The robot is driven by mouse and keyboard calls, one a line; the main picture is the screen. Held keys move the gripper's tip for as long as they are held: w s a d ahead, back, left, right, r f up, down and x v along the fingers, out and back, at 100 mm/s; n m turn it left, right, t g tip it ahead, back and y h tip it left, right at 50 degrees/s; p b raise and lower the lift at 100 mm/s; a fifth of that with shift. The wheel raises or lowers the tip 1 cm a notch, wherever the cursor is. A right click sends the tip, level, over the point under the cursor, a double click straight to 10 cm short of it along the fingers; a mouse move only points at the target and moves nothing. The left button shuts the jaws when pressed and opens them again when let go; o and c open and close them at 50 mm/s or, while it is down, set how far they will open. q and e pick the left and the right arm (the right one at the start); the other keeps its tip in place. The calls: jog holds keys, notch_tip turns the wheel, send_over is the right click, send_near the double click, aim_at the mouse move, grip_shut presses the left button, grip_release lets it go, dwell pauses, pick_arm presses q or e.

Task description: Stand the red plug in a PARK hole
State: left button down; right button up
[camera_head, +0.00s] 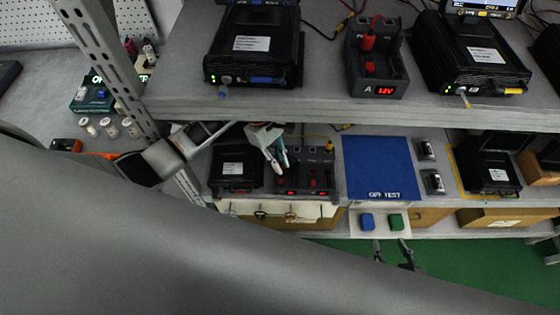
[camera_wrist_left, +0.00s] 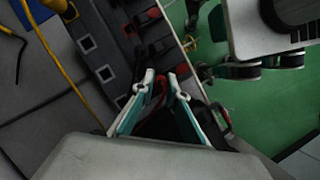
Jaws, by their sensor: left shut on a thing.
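My left gripper (camera_head: 279,163) is shut at the front of the lower dark socket unit (camera_head: 322,161). In the left wrist view its two teal-and-white fingers (camera_wrist_left: 166,76) close around a red plug (camera_wrist_left: 158,90), which is mostly hidden. Whether the plug touches the unit cannot be told. Another red plug (camera_head: 313,174) stands in the unit to the right of the gripper. Light-framed square holes (camera_wrist_left: 105,73) show in the wrist view; their labels are unreadable. Two dark fingers, apparently my right gripper (camera_head: 393,253), stand apart over the green floor, with nothing visible between them.
A blue mat (camera_head: 378,165) lies right of the socket unit. A black box (camera_head: 236,168) stands left of it. The upper shelf (camera_head: 330,108) overhangs the unit closely. A yellow cable (camera_wrist_left: 62,65) lies near the unit.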

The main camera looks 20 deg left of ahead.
pick_arm(q)
jog(key=shift+f, duration=0.1)
jog(key=c, duration=2.3)
grip_release()
jog(key=o, duration=0.7)
jog(key=shift+o, duration=0.2)
jog(key=shift+w+a, duration=0.1)
